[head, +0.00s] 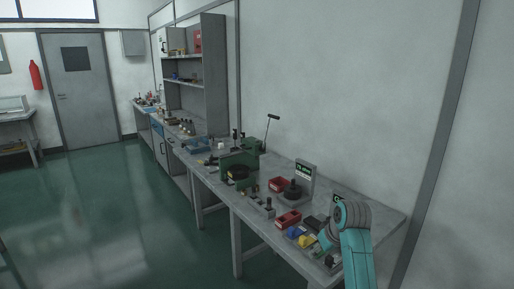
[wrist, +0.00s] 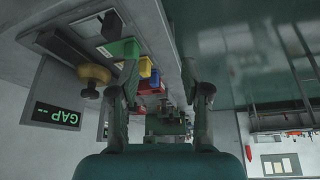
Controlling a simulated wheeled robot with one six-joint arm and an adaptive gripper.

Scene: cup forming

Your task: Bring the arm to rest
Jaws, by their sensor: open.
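My teal arm (head: 356,245) is at the right end of the long workbench in the head view. Its wrist end bends over the bench, and the fingers are not clear there. In the wrist view, which is upside down, my gripper (wrist: 160,78) has its two dark fingers spread apart with nothing between them. The workbench (head: 375,207) is grey, and its edge runs past the fingers in the wrist view.
Small bins stand near my arm: red (head: 288,220), blue (head: 295,232) and yellow (head: 307,241). A green bin (wrist: 120,48) and a display reading GAP (wrist: 58,113) show in the wrist view. Green floor (head: 120,215) left of the bench is open.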

